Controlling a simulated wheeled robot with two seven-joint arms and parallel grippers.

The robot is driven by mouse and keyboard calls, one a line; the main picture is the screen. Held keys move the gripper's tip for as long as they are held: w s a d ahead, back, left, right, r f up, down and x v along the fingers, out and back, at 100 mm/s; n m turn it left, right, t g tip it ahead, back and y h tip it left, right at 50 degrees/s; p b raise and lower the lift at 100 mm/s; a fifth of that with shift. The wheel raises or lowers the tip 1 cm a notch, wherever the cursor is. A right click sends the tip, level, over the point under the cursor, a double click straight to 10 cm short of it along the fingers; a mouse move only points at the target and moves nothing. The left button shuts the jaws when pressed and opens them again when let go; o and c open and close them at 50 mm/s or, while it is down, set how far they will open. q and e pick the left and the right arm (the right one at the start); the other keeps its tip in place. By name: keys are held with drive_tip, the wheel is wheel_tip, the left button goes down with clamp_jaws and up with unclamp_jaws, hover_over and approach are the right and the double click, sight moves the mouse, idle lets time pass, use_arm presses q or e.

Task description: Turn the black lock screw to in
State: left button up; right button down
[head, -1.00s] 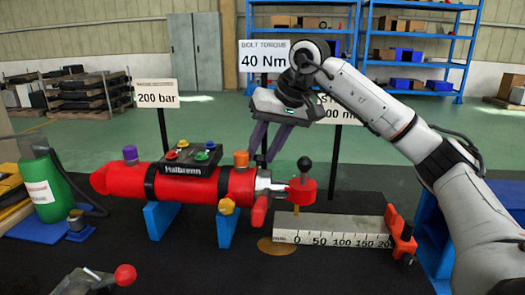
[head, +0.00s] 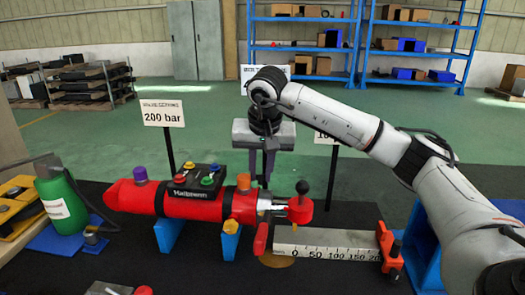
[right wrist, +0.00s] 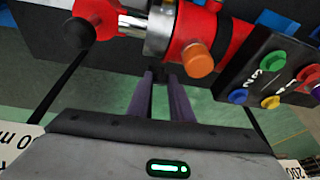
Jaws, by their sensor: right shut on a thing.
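The red cylinder (head: 150,200), marked Halbrenn, lies on blue supports with an orange cap (head: 243,182) near its right end. My right gripper (head: 263,182) points down behind that end. In the right wrist view my gripper's purple fingers (right wrist: 160,80) are close together on a small dark piece (right wrist: 160,72) beside the cylinder. It looks like the black lock screw, but it is mostly hidden and its turn position cannot be told. A black ball knob (head: 302,187) stands on the red block right of the rod, apart from the gripper. My left gripper is not in view.
A ruler block (head: 325,243) with a red end piece (head: 390,250) lies at the right. A green bottle (head: 62,205) stands at the left. A 200 bar sign (head: 162,114) stands behind the cylinder.

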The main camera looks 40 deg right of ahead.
drive_tip(key=m+g+p, duration=0.1)
drive_tip(key=p, duration=0.1)
drive_tip(key=m+g+h+p, duration=0.1)
drive_tip(key=p, duration=0.1)
drive_tip(key=m+g+h+p, duration=0.1)
drive_tip(key=p, duration=0.1)
drive_tip(key=shift+w+a+r+m, duration=0.25)
drive_tip(key=shift+w+r+m, duration=0.05)
drive_tip(key=shift+w, duration=0.05)
drive_tip(key=shift+w+f+m+g+h+p, duration=0.15)
drive_tip(key=shift+m+g+h+p, duration=0.15)
drive_tip(key=shift+m+g+p, duration=0.3)
drive_tip(key=shift+w+f+m+g, duration=0.15)
drive_tip(key=shift+m+g, duration=0.55)
drive_tip(key=shift+m, duration=0.2)
drive_tip(key=shift+w+f+m+g, duration=0.1)
drive_tip(key=shift+w+m+g, duration=0.05)
drive_tip(key=shift+m+g, duration=0.95)
drive_tip(key=shift+m+g+b, duration=0.35)
drive_tip(key=shift+m+g, duration=0.05)
drive_tip(key=shift+m, duration=0.1)
drive_tip(key=c, duration=1.6)
unclamp_jaws()
